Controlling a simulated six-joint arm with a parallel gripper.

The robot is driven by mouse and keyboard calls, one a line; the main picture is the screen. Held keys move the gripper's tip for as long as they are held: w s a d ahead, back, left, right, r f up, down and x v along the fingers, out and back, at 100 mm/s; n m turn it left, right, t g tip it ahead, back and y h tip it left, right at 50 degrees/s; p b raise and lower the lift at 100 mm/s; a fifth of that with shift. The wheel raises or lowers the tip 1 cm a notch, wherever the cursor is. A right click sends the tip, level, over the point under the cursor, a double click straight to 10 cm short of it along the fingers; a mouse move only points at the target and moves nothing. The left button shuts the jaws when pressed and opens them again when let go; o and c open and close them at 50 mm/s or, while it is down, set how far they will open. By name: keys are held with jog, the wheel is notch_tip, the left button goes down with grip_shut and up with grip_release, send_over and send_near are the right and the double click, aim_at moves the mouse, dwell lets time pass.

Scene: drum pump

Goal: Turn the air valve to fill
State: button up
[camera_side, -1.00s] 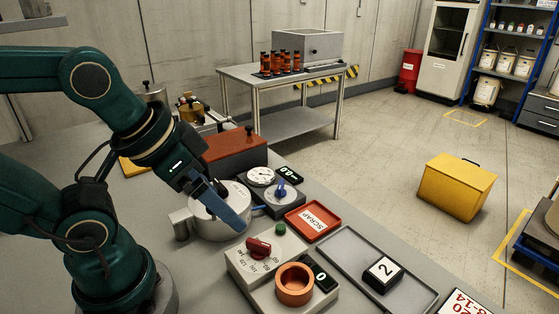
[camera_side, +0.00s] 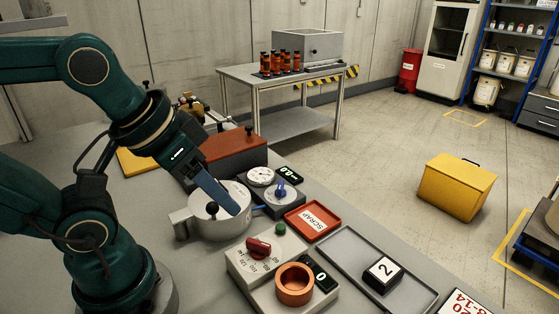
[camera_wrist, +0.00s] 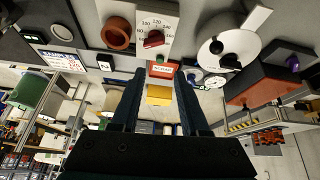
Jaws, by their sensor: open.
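The air valve is a blue knob (camera_side: 282,190) on a small grey box, beside a round white gauge (camera_side: 261,176) and a dark digital readout (camera_side: 289,174). The knob's exact setting is too small to read. In the wrist view the gauge (camera_wrist: 214,82) lies right of the fingers. My gripper (camera_side: 229,205) is in the side view above the grey lidded pot, left of the valve and apart from it. Its two long dark fingers (camera_wrist: 161,76) are spread with nothing between them.
The grey pot (camera_side: 195,225) with a black lid knob stands under the fingers. A rust-red box (camera_side: 232,150) is behind it. A red scrap tray (camera_side: 313,220) lies right of the valve. A dial box with a red knob (camera_side: 258,248) and an orange ring (camera_side: 294,284) stands in front.

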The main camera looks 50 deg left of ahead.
jog(key=w+a+r+n+g, duration=0.1)
jog(key=w+a+r+n, duration=0.15)
jog(key=w+r, duration=0.35)
jog(key=n+g, duration=0.5)
jog(key=n, duration=0.1)
send_over(281, 184)
notch_tip(281, 184, down, 13)
jog(key=shift+d+f, duration=0.1)
jog(key=shift+f, duration=0.05)
jog(key=shift+s+f, duration=0.1)
jog(key=shift+f, duration=2.55)
grip_shut()
